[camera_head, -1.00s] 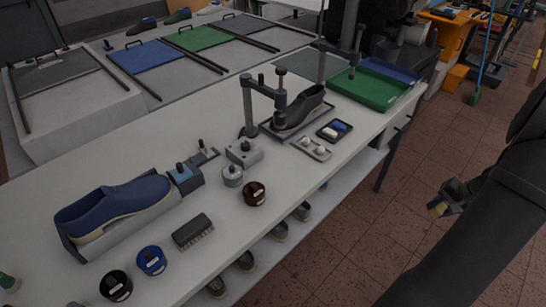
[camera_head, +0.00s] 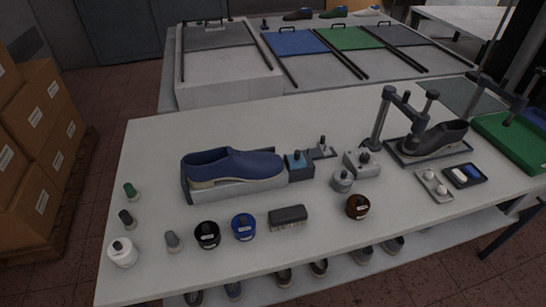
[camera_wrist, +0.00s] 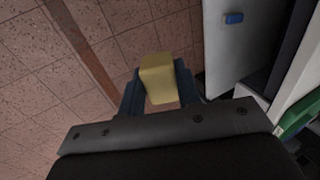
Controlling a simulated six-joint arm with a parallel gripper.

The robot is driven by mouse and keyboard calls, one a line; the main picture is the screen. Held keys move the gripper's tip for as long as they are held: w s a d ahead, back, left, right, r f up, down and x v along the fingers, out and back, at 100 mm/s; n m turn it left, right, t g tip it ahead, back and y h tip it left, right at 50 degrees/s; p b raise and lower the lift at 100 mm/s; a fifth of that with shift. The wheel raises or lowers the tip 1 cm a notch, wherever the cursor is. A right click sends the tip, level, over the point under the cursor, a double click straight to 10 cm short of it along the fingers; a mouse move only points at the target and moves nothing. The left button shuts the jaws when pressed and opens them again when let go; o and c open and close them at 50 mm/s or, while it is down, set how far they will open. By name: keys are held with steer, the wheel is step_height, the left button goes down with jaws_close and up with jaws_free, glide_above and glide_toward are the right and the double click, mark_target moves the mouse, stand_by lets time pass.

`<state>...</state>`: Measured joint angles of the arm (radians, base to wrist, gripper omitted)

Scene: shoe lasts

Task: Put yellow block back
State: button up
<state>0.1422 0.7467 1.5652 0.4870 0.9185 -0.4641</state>
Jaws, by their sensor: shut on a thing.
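The yellow block (camera_wrist: 158,78) shows in the wrist view, held between the two fingers of my gripper (camera_wrist: 158,88). My gripper is shut on it, and the block sticks out past the fingertips. Tiled floor lies behind and below it in that view. Neither my gripper nor the yellow block shows in the head view now. No empty place for the block can be made out on the table.
The white table (camera_head: 330,245) bears a blue shoe (camera_head: 235,165), a dark shoe (camera_head: 437,138) under a clamp stand, a brush (camera_head: 288,216), several small pots and a green tray (camera_head: 510,145). Cardboard boxes (camera_head: 38,150) stand at the left. A white surface edge (camera_wrist: 228,55) is right of my gripper.

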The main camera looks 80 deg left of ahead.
steer(key=shift+a, duration=0.1)
steer(key=s+a+r+n+g+h, duration=0.1)
steer(key=s+a+r+n, duration=0.2)
steer(key=a, duration=0.5)
steer(key=s+a+r+n, duration=0.2)
steer(key=s+a, duration=0.3)
steer(key=a, duration=0.3)
steer(key=s+a+r+n+g+h, duration=0.1)
steer(key=s+a+r+n, duration=0.15)
steer(key=a, duration=0.55)
steer(key=s+a+r+n+t+h, duration=0.15)
steer(key=s+a+n, duration=0.3)
steer(key=s, duration=0.45)
steer(key=s+a+r+n, duration=0.3)
steer(key=s+a, duration=0.2)
steer(key=s, duration=0.3)
steer(key=s+a+r+n+h, duration=0.1)
steer(key=s+a+r+n, duration=0.2)
steer(key=s, duration=0.6)
glide_above(325, 214)
step_height(325, 214, down, 8)
steer(key=shift+f, duration=2.05)
steer(key=shift+f, duration=0.15)
